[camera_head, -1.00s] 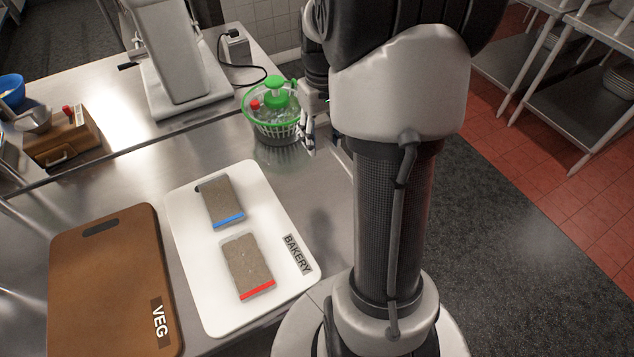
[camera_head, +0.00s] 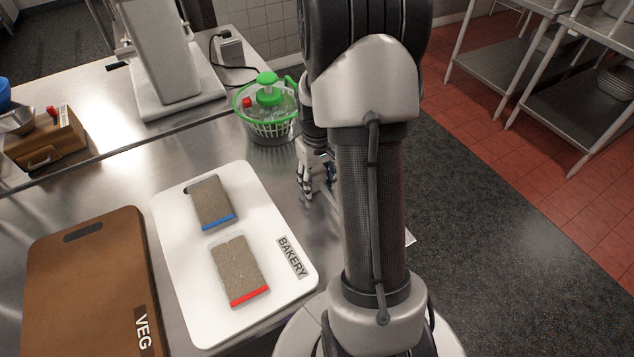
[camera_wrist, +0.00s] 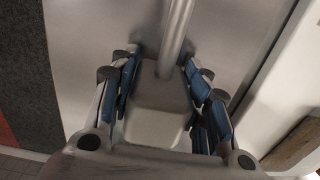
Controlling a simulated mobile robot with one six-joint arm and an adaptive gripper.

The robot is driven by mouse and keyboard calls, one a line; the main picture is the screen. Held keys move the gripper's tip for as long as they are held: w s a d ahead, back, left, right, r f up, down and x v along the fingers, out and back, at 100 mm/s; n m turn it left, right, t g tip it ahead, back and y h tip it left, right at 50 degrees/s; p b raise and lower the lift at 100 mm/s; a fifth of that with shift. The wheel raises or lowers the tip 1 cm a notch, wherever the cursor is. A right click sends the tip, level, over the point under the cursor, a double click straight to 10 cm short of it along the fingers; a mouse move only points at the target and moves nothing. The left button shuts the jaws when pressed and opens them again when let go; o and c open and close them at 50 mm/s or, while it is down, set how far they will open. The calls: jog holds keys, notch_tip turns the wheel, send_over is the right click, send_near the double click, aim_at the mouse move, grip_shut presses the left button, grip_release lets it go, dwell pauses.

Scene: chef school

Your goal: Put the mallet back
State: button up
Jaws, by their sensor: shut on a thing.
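My gripper (camera_head: 315,182) is low over the steel counter, to the right of the white board and in front of the green-lidded spinner. In the wrist view its blue-padded fingers (camera_wrist: 160,95) are closed around the mallet (camera_wrist: 157,112). The mallet shows as a pale grey block between the fingers, with a round metal handle running away from it toward the top of the picture. In the head view my arm hides most of the mallet. I cannot tell whether the mallet touches the counter.
A white BAKERY board (camera_head: 272,315) holds two sharpening stones, one blue-edged (camera_head: 212,200) and one red-edged (camera_head: 237,268). A brown VEG board (camera_head: 85,290) lies left of it. The salad spinner (camera_head: 268,110) stands behind. Bare counter (camera_head: 290,215) lies between board and gripper.

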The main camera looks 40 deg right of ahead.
jog(key=shift+f, duration=0.15)
jog(key=o, duration=1.5)
